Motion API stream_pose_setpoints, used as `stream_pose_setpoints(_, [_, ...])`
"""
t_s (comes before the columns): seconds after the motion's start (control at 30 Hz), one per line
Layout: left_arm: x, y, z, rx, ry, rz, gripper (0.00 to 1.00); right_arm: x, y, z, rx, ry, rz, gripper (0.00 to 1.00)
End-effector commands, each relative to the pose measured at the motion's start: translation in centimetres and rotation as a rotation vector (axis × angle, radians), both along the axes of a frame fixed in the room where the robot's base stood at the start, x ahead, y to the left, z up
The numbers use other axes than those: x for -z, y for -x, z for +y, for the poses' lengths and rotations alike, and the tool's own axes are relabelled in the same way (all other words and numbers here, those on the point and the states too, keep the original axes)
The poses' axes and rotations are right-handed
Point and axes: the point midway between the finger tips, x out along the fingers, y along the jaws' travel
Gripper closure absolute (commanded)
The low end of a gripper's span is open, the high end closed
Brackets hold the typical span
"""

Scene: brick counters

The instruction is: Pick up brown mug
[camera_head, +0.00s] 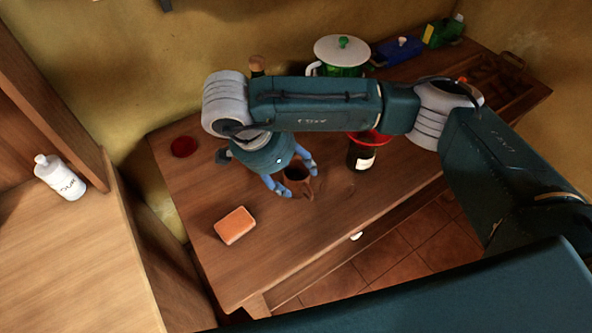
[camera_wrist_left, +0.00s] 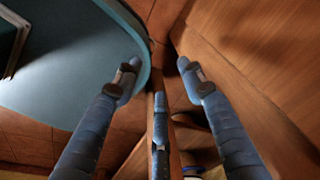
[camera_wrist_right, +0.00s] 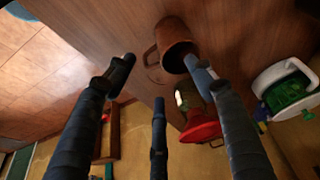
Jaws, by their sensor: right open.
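The brown mug (camera_head: 298,187) stands on the wooden table in the head view. My right gripper (camera_head: 291,177) is over the table at the mug, its blue fingers apart on either side of it. In the right wrist view the mug (camera_wrist_right: 176,48) is upper centre, close to the right-hand fingertip, with its handle pointing left between the fingertips. My right gripper (camera_wrist_right: 159,64) is open; I cannot tell whether a finger touches the mug. My left gripper (camera_wrist_left: 160,68) shows only in the left wrist view, its fingers apart and nothing between them.
A dark bottle (camera_head: 361,156) with a red item (camera_head: 372,137) stands right of the mug. An orange sponge (camera_head: 235,226) lies in front left, a red lid (camera_head: 184,146) at the back left. A green pot (camera_head: 342,66) stands behind my right arm. The table front is clear.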

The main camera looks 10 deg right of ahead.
Motion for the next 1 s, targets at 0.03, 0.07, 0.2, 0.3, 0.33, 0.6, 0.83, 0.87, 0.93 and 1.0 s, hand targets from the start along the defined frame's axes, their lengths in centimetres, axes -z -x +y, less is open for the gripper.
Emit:
stream_pose_setpoints(0.03, [0.0, 1.2, 0.0, 0.0, 0.0, 0.015, 0.6, 0.9, 0.1, -0.3, 0.003, 0.0, 0.008, 0.46])
stream_pose_setpoints(0.07, [0.0, 1.9, 0.1, 0.0, -0.001, 0.025, 0.6, 1.3, 0.1, -0.5, 0.003, 0.0, 0.009, 0.46])
stream_pose_setpoints(0.2, [0.3, 6.4, 0.3, -0.001, -0.007, 0.09, 0.6, 3.1, -0.2, -1.1, 0.001, -0.003, 0.006, 0.46])
stream_pose_setpoints(0.3, [0.3, 8.5, 0.4, 0.0, -0.009, 0.118, 0.6, 3.9, -0.3, -1.4, 0.002, -0.002, 0.006, 0.46])
stream_pose_setpoints(0.33, [0.3, 8.8, 0.4, 0.0, -0.01, 0.121, 0.6, 4.0, -0.4, -1.5, 0.001, -0.002, 0.006, 0.46])
stream_pose_setpoints(0.6, [0.3, 3.8, 0.1, 0.0, -0.003, 0.052, 0.6, 6.9, -0.6, -2.6, 0.004, -0.003, 0.009, 0.46])
stream_pose_setpoints(0.83, [-0.6, 3.1, 0.1, 0.0, -0.002, 0.043, 0.6, 8.9, -1.1, -3.4, 0.002, -0.002, 0.005, 0.46])
stream_pose_setpoints(0.87, [-0.6, 3.4, 0.1, 0.0, -0.003, 0.046, 0.6, 9.1, -1.1, -3.4, 0.001, -0.003, 0.004, 0.46])
stream_pose_setpoints(0.93, [-0.5, 4.2, 0.1, 0.0, -0.003, 0.058, 0.6, 9.1, -1.2, -3.5, 0.001, -0.002, 0.003, 0.46])
stream_pose_setpoints(1.0, [-0.4, 5.1, 0.2, 0.0, -0.004, 0.07, 0.6, 9.1, -1.2, -3.5, 0.001, -0.002, 0.003, 0.46])
